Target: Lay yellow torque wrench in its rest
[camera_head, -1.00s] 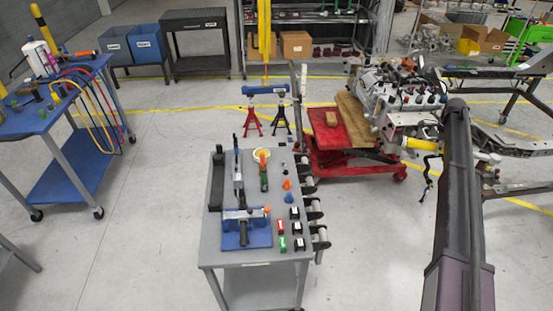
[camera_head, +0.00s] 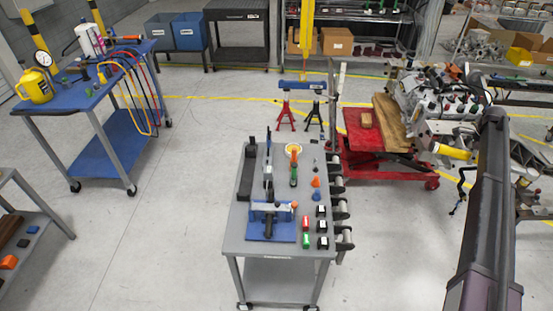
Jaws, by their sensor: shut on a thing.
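I cannot make out the yellow torque wrench for certain. A small grey cart (camera_head: 236,235) stands in the middle. On its top are a long black holder (camera_head: 247,170) at the left and a blue fixture (camera_head: 271,230) with a dark bar at the front. I cannot tell which of these, if any, is the rest. A yellow cylinder (camera_head: 452,151) shows by the engine at the right, left of my arm.
An orange-handled tool (camera_head: 294,156), small cones and red, green and black blocks lie on the cart. A blue bench (camera_head: 95,82) with hoses stands left. A red lift cart (camera_head: 360,131) stands behind right. Floor left of the grey cart is clear.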

